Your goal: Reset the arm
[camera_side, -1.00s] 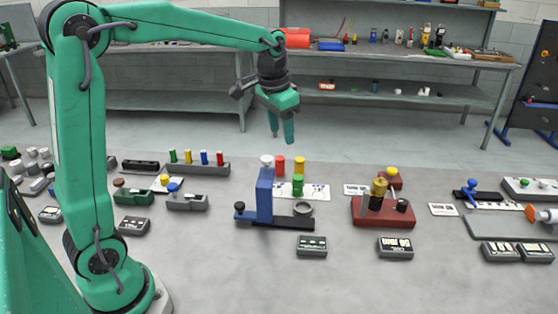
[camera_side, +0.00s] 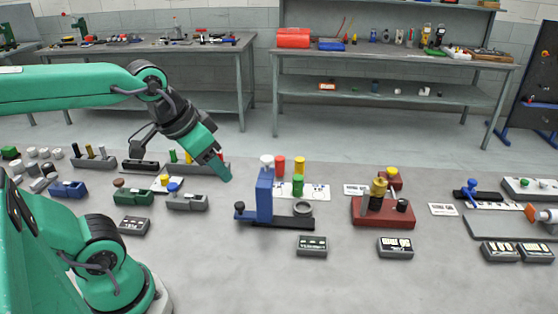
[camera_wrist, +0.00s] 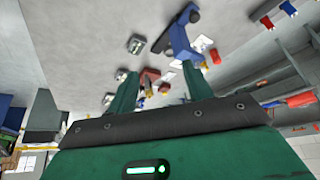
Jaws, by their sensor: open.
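My gripper (camera_side: 222,168) hangs over the left-middle part of the grey work table in the side view, tilted down to the right. Its green fingers also show in the wrist view (camera_wrist: 165,88), spread apart with nothing between them. In the side view the fingers overlap in the picture, and they cover part of a dark rack with coloured pegs (camera_side: 184,160). A blue stand with a dark base (camera_side: 265,197) is to the right of my gripper, apart from it.
A red block with a brass cylinder (camera_side: 384,210) stands right of the blue stand. Small dark labelled boxes (camera_side: 312,245) lie along the front. Green (camera_side: 133,197) and grey (camera_side: 186,202) carriers sit below my gripper.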

